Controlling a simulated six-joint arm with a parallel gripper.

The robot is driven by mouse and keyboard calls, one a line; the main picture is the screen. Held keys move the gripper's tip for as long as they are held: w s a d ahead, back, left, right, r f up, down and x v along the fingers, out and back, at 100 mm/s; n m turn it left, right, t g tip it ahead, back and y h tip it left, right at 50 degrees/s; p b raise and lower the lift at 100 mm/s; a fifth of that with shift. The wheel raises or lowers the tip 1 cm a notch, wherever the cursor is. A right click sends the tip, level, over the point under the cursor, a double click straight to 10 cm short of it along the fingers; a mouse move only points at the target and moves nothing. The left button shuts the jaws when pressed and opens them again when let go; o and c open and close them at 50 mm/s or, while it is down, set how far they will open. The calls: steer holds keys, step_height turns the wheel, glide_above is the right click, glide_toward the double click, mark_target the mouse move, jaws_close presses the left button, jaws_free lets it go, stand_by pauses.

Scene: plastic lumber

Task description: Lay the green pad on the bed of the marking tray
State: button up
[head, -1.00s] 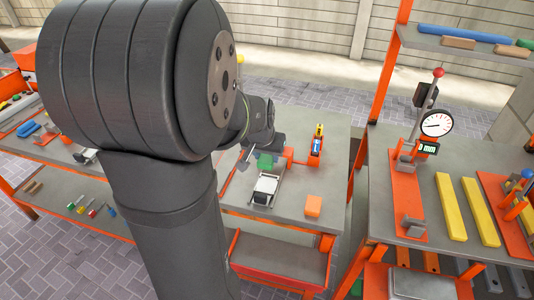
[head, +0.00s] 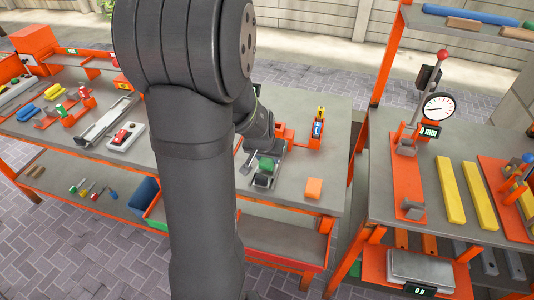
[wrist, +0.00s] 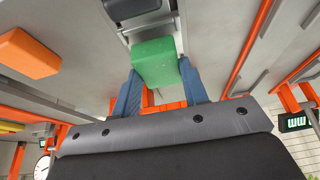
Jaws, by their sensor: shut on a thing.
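My gripper (wrist: 160,88) is shut on the green pad (wrist: 154,62), a block held between two blue fingers. In the head view, the green pad (head: 266,164) shows just below my wrist, over the marking tray (head: 262,181), a small grey metal tray on the bench. The pad and my gripper hide much of the tray's bed. In the wrist view, part of the tray (wrist: 152,28) with a dark piece at its end shows beyond the pad. Whether the pad touches the bed cannot be told.
An orange block (head: 314,188) lies right of the tray. An orange stand (head: 316,138) with a blue and yellow item stands behind it. The bench between them is bare. A dial gauge press (head: 438,107) is on the right bench. My arm hides the bench's middle.

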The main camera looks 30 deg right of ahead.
steer(key=shift+f, duration=0.65)
stand_by(0.3)
steer(key=o, duration=1.1)
steer(key=v, duration=1.7)
steer(key=shift+r, duration=0.15)
steer(key=x, duration=1.7)
steer(key=shift+r, duration=0.1)
